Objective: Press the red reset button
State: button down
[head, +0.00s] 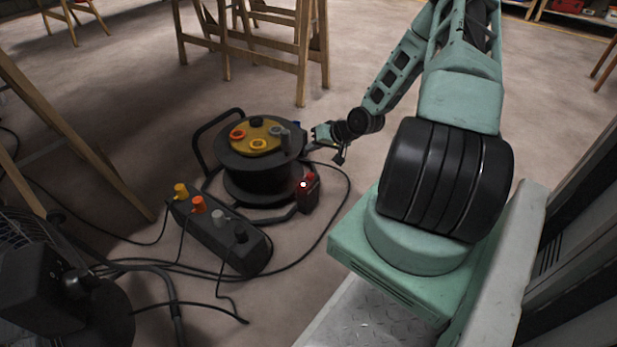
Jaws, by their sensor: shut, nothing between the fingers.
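A black cable reel (262,180) with a yellow top plate stands on the floor left of centre.
A black power strip (220,236) with coloured plugs lies in front of the reel, with cables (345,205) looping around. A black fan (45,285) stands at lower left. Wooden trestles (303,50) stand behind and left.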

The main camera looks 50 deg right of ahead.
jog(key=shift+f, duration=0.1)
jog(key=b, duration=0.8)
send_over(313, 176)
notch_tip(313, 176, down, 7)
jog(key=shift+s+r, duration=0.1)
jog(key=shift+r, duration=0.1)
jog(key=shift+f+b, duration=0.35)
jog(key=shift+f, duration=0.65)
jog(key=shift+f, duration=0.15)
dwell(0.6)
jog(key=shift+f, duration=0.25)
jog(key=shift+f, duration=0.45)
dwell(0.6)
dwell(0.4)
jog(key=shift+r+p, duration=0.9)
jog(key=shift+p, duration=0.35)
